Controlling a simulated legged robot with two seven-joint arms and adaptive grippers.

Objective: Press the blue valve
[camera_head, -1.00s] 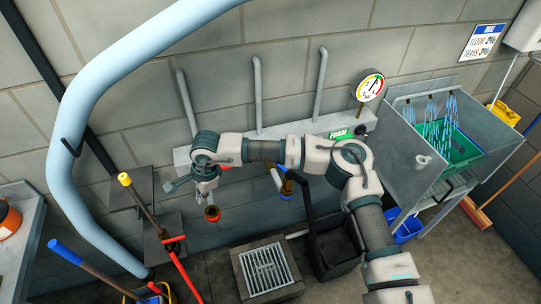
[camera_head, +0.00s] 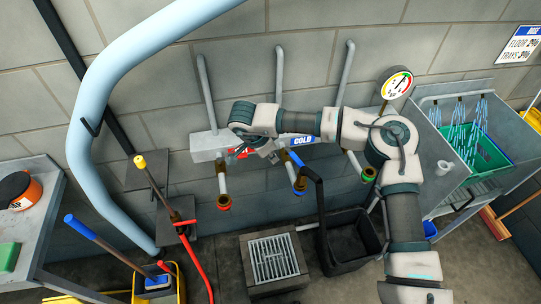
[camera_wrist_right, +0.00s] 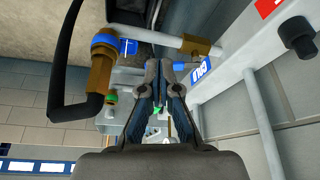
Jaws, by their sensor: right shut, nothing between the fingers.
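The blue valve (camera_head: 296,158) is a short blue lever on a brass fitting under the blue COLD sign (camera_head: 303,141). My right gripper (camera_head: 272,156) is shut and empty. It points down and right, just left of the blue lever; I cannot tell if they touch. In the wrist view the closed fingers (camera_wrist_right: 162,66) lie between a brass elbow with a blue collar (camera_wrist_right: 105,40) and the COLD sign (camera_wrist_right: 202,68). My left gripper is out of view.
A red lever (camera_head: 238,152) stands left of the gripper, above a red-ringed outlet (camera_head: 224,197). A black hose (camera_head: 318,195) hangs close on the right, by a black bin (camera_head: 350,245). Grey pipes rise behind. A floor drain (camera_head: 272,258) lies below.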

